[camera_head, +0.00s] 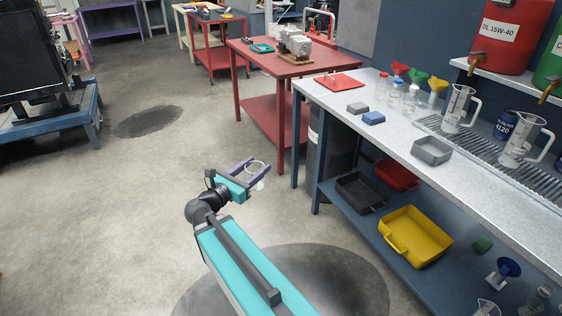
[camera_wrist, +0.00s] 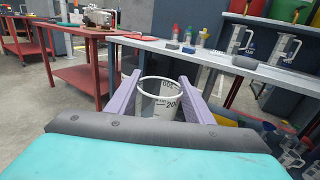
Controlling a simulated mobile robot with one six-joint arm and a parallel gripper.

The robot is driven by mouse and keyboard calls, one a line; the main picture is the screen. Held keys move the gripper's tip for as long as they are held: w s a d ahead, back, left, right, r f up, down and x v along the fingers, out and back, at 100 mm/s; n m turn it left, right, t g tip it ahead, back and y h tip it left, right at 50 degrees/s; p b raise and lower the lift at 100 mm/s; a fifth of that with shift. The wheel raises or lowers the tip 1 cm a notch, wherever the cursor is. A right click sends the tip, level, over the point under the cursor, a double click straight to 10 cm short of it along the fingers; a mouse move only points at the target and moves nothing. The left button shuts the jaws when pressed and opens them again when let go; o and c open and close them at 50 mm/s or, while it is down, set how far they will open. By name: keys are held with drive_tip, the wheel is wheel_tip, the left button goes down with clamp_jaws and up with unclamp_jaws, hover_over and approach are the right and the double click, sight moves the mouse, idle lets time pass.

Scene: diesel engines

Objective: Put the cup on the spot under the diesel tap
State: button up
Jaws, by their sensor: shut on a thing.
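My gripper (camera_head: 250,174) is shut on a clear cup (camera_head: 261,183) with a white rim, held in the air over the floor, left of the metal workbench. In the wrist view the cup (camera_wrist: 160,100) sits upright between the purple fingers (camera_wrist: 158,100), and dark measuring marks show on its wall. A red oil drum (camera_head: 511,34) labelled 15W-40 with a brass tap (camera_head: 475,62) stands on a shelf at the upper right. A green drum (camera_head: 552,66) with a tap (camera_head: 549,91) stands beside it, its label cut off. I cannot tell which tap is diesel.
A red table (camera_head: 292,68) stands behind. The floor on the left is open.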

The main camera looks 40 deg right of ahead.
drive_tip(key=w+a+f+n+t+y, duration=0.1)
drive_tip(key=a+n+t, duration=0.1)
drive_tip(key=a, duration=1.1)
drive_tip(key=w+a+f+n+t+y, duration=0.1)
drive_tip(key=w+a+f+n+t, duration=0.1)
drive_tip(key=a, duration=1)
drive_tip(key=shift+w+a+t+y, duration=0.25)
drive_tip(key=shift+a+t+y, duration=0.15)
drive_tip(key=shift+t, duration=0.5)
